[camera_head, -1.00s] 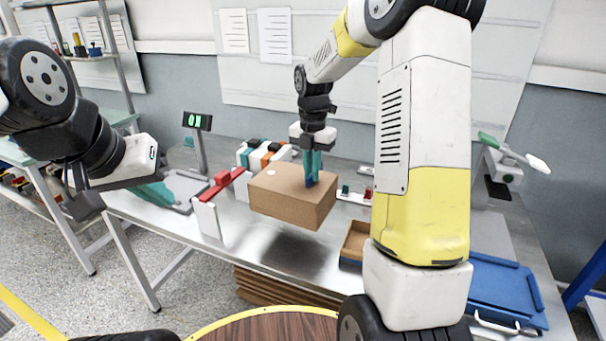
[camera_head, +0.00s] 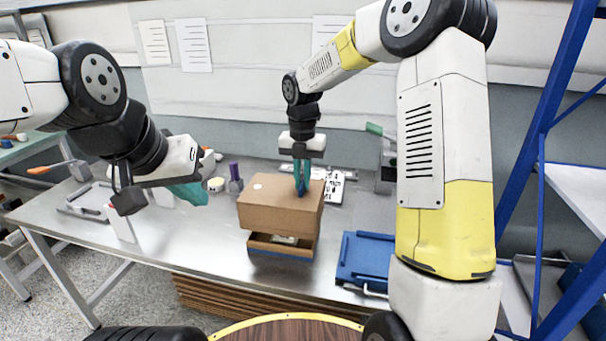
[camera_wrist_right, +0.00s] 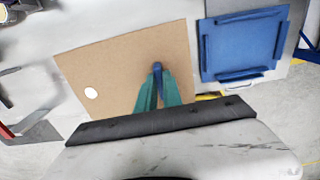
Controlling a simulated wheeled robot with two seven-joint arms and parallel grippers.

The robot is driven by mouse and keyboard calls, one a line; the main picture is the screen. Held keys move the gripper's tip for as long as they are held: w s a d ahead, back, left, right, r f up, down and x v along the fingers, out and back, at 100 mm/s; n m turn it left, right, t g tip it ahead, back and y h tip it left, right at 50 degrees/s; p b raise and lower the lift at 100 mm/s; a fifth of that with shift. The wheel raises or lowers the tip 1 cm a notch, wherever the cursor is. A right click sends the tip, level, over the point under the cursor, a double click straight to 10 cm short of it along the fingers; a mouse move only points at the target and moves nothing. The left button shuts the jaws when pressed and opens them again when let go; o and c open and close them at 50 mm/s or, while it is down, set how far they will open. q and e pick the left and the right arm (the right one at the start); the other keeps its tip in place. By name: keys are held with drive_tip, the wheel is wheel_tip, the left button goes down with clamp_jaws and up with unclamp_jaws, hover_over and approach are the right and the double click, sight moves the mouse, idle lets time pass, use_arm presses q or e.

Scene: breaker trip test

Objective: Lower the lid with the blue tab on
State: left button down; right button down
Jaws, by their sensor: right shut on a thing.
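The brown lid (camera_head: 270,205) is a box-shaped cover with a white dot on its top. Its blue tab (camera_wrist_right: 157,68) shows between my right fingertips in the right wrist view. My right gripper (camera_head: 301,180) is shut on the tab from above and holds the lid. The lid (camera_wrist_right: 110,75) is over an open brown box with a blue lower edge (camera_head: 266,250), and a gap at the front shows light contents inside. My left gripper (camera_head: 188,192) is off to the left above the table, away from the lid; its fingers overlap, so its opening is unclear.
A blue tray (camera_head: 366,258) lies right of the box; it also shows in the right wrist view (camera_wrist_right: 243,45). A purple object (camera_head: 235,178) and a small round tub (camera_head: 216,184) stand left of the lid. A grey tray (camera_head: 88,203) is at the table's left. The table front left is clear.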

idle(0.3)
wheel_tip(320, 180, down, 7)
drive_tip(key=shift+r, duration=0.2)
idle(0.7)
drive_tip(key=c, duration=1.4)
unclamp_jaws()
drive_tip(key=shift+r, duration=0.1)
wheel_tip(320, 180, up, 7)
drive_tip(key=shift+w+r, duration=0.1)
drive_tip(key=shift+r, duration=0.2)
